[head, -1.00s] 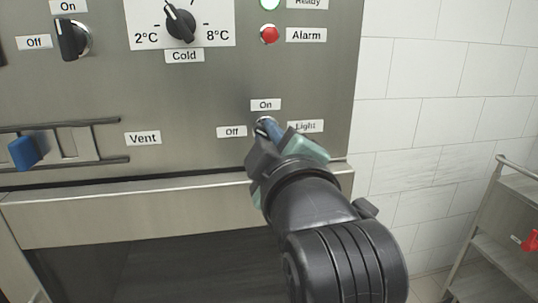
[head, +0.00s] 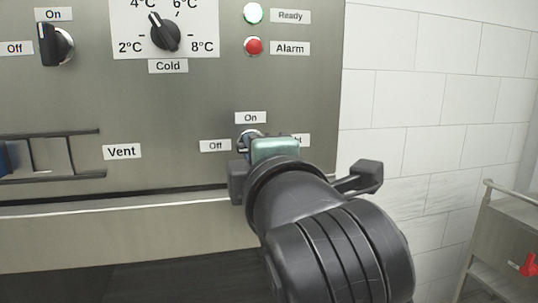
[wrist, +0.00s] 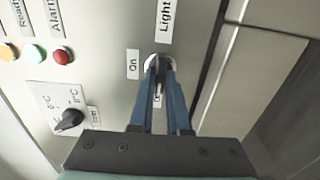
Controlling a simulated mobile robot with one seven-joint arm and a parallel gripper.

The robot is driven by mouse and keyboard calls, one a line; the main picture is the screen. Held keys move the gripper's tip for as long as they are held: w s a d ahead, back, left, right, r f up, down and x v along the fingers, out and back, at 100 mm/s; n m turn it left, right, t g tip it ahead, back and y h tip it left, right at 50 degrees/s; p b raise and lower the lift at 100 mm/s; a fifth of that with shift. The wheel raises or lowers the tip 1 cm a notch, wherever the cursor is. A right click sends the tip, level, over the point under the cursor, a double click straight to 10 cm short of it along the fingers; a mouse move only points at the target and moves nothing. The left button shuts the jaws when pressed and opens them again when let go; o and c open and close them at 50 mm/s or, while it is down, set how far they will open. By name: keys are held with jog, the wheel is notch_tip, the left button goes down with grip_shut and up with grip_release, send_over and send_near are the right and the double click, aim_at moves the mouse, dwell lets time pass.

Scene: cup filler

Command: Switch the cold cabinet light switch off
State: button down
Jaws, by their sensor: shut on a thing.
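The light switch is a small round knob on the steel panel, with an On label (head: 250,118) above, an Off label (head: 215,146) at left and a Light label (head: 302,140) at right, partly hidden. My gripper (wrist: 158,72) is shut on the light switch (wrist: 159,61). In the wrist view its two blue fingers close on the knob from both sides, with the Off label partly visible between them. In the head view my gripper covers most of the knob, so I cannot tell for sure where it points.
A Cold dial (head: 165,32) and an On/Off knob (head: 54,44) sit higher on the panel. A red Alarm lamp (head: 253,46) is above the switch. A blue Vent slider (head: 6,158) is at left. A metal cart (head: 505,245) stands at right by the tiled wall.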

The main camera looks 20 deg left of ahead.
dwell(0.3)
jog(key=c, duration=0.9)
grip_release()
jog(key=b+v, duration=0.2)
jog(key=v, duration=1.1)
jog(key=shift+r, duration=0.1)
jog(key=d+r+m+t+h+p, duration=0.3)
jog(key=r+m, duration=0.3)
jog(key=m, duration=0.2)
jog(key=d+r+m+t+h+p, duration=0.2)
jog(key=r+m+t, duration=0.3)
jog(key=m, duration=0.3)
jog(key=s+d+r+m+t+h+p, duration=0.1)
jog(key=d+r+m+t+h+p, duration=0.2)
jog(key=m, duration=0.6)
jog(key=shift+s+d+r+t+h+p, duration=0.1)
jog(key=shift+d+r+t+h, duration=0.2)
jog(key=shift+r, duration=0.35)
jog(key=shift+w+d+r+t+h+p, duration=0.15)
jog(key=shift+r+h, duration=0.2)
jog(key=shift+r, duration=0.3)
jog(key=shift+s+d+r+t+h+p, duration=0.15)
jog(key=shift+d+r+t+h, duration=0.15)
jog(key=shift+r, duration=0.3)
